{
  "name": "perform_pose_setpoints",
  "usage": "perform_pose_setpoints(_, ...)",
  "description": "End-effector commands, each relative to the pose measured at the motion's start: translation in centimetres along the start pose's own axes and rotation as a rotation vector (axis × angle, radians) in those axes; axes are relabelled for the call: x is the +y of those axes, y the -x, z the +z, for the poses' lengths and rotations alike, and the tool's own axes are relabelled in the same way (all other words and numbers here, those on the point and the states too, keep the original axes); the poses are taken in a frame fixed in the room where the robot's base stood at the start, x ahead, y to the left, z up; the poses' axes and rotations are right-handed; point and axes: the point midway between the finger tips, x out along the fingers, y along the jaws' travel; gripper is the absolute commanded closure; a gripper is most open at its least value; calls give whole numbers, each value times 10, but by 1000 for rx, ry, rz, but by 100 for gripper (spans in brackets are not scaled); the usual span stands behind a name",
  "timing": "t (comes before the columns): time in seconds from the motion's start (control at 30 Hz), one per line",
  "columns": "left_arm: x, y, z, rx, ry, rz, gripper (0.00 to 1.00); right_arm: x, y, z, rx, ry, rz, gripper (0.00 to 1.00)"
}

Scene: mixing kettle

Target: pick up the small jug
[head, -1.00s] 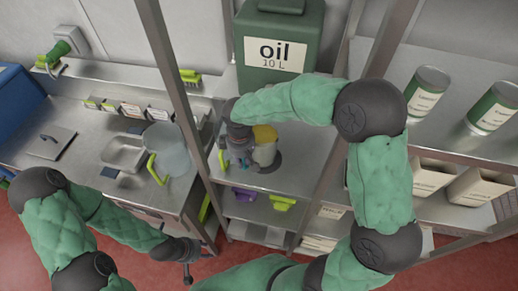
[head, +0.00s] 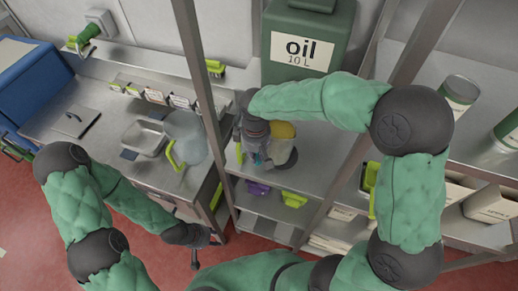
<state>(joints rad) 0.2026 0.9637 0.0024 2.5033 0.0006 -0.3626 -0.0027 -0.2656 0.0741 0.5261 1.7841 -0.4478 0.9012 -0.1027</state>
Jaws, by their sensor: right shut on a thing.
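The small jug (head: 281,153), pale with a yellow top, stands or hangs at the shelf unit below the oil drum. My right gripper (head: 258,150) is at its left side and shut on it; the fingers hide part of the jug, and the exact contact is hard to see. A lime-green strip (head: 240,153), perhaps a handle, shows just left of the fingers. I cannot tell whether the jug touches the shelf (head: 315,165). My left gripper (head: 203,246) is low over the floor in front of the counter, empty, its fingers apart.
A large clear jug with a green handle (head: 185,140) stands on the left counter beside a sink (head: 145,138). A green oil drum (head: 308,45) stands behind my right gripper. Shelf posts (head: 197,75) rise close by. Purple (head: 257,188) and green things lie on the lower shelf.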

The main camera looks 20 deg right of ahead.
Motion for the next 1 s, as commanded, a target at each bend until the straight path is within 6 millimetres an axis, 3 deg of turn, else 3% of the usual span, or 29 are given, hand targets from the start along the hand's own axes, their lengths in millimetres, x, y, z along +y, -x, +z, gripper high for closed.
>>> perform_pose_setpoints(0.6,1,3,0,0,0,0,60,-120,4,36,7,3,3,100)
perform_pose_setpoints(0.8,1,3,0,0,0,0,60,-139,3,42,6,1,2,100)
perform_pose_setpoints(1.0,1,3,0,0,0,0,60,-146,3,44,6,-1,2,100)
